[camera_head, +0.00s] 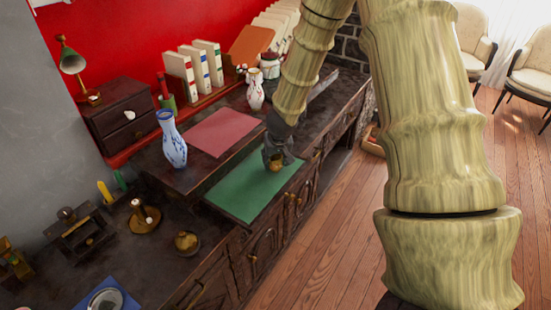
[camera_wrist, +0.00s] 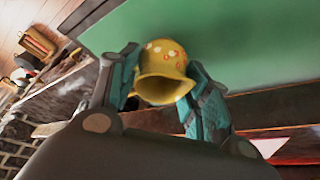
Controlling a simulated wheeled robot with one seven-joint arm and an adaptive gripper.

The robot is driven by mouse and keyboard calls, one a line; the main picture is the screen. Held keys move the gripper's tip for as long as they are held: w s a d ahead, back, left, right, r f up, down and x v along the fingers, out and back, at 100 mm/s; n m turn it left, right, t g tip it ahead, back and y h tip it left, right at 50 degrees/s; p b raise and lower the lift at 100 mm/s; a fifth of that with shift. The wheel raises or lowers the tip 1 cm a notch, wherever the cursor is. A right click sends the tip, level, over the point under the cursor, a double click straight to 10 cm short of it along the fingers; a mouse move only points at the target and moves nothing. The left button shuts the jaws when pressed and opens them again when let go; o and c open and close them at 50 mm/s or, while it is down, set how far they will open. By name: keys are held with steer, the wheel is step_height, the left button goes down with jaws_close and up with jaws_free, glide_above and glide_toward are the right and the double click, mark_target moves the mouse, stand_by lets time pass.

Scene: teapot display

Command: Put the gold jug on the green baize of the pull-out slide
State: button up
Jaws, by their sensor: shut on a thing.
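The gold jug (camera_wrist: 163,60) is between the two fingers of my gripper (camera_wrist: 160,88) in the wrist view, with its flared mouth toward the camera. My gripper is shut on it. In the head view the jug (camera_head: 275,163) shows as a small gold patch below my gripper (camera_head: 272,155), over the green baize (camera_head: 243,194) of the pull-out slide. The baize (camera_wrist: 250,45) fills the background behind the jug in the wrist view. I cannot tell whether the jug's base touches the baize.
A blue and white vase (camera_head: 172,140) stands left of the slide, near a red mat (camera_head: 226,132). A brass pot (camera_head: 187,243) stands on the dark cabinet top in front. A red and white vase (camera_head: 255,90) stands behind. The baize left of my gripper is bare.

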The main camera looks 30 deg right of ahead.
steer(key=shift+f, duration=0.1)
steer(key=o, duration=1.2)
steer(key=shift+c, duration=0.2)
steer(key=shift+s+r, duration=0.1)
steer(key=shift+r, duration=0.4)
steer(key=p+v, duration=0.1)
steer(key=v, duration=1)
steer(key=shift+s+p, duration=0.2)
steer(key=shift+p, duration=0.15)
steer(key=shift+a, duration=0.1)
